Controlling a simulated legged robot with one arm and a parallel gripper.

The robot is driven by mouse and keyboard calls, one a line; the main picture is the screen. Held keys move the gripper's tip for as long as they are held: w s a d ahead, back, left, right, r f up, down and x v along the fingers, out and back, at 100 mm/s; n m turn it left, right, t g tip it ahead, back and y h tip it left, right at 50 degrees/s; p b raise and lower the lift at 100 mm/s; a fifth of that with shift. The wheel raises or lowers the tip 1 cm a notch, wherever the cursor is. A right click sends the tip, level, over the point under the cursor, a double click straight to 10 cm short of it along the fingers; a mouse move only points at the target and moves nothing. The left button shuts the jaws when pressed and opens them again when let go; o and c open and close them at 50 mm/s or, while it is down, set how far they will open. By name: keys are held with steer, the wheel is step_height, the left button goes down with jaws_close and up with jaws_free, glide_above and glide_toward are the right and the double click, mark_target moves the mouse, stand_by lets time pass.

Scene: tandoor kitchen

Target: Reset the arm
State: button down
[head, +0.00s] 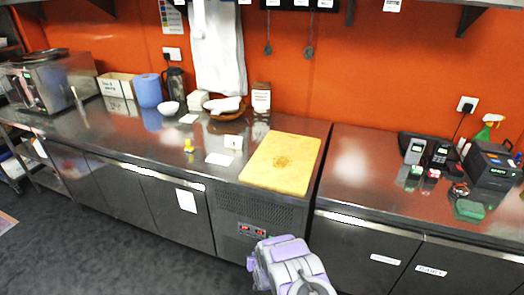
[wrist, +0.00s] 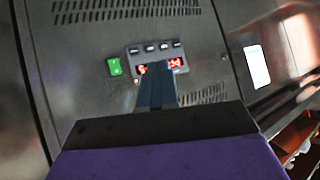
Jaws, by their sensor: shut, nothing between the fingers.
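My arm, purple and white, shows at the bottom middle of the head view, low in front of the steel counter; its fingertips are not clear there. In the wrist view my gripper (wrist: 157,85) is shut, its dark fingers together with nothing between them. The fingers point at the control panel (wrist: 158,58) of the counter's cooling unit, which has red digits and a green switch. The same panel (head: 252,230) shows in the head view just above my arm. I cannot tell how far the fingertips are from it.
The steel counter (head: 130,135) runs along the orange wall. A yellow cutting board (head: 283,164) lies on it above my arm. Bowls, a bread basket, a blue roll (head: 148,90) and an oven (head: 48,80) stand left; card readers and a printer (head: 492,165) stand right.

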steer(key=d+r+g+h, duration=0.1)
steer(key=d+r, duration=0.2)
steer(key=r, duration=0.6)
steer(key=d+r+g, duration=0.2)
steer(key=d+r, duration=0.1)
steer(key=r, duration=0.6)
steer(key=s+d+r+g+h, duration=0.1)
steer(key=s+d+r, duration=0.1)
steer(key=s+r, duration=0.4)
steer(key=s+d+r+g, duration=0.1)
steer(key=s+d+r, duration=0.2)
steer(key=s+r, duration=0.35)
steer(key=s+d+r+g, duration=0.3)
steer(key=s+d+r, duration=0.1)
steer(key=s+r, duration=0.95)
steer(key=s+d+r+g, duration=0.1)
steer(key=s+r+g, duration=0.1)
steer(key=s, duration=1.1)
steer(key=s+d+r+m+g, duration=0.1)
steer(key=s+r, duration=0.2)
steer(key=s, duration=1)
steer(key=shift+s+r+g+h, duration=0.25)
steer(key=shift+r+g+h, duration=0.05)
steer(key=shift+r+g, duration=0.1)
steer(key=c, duration=1.8)
jaws_free()
steer(key=shift+c, duration=0.2)
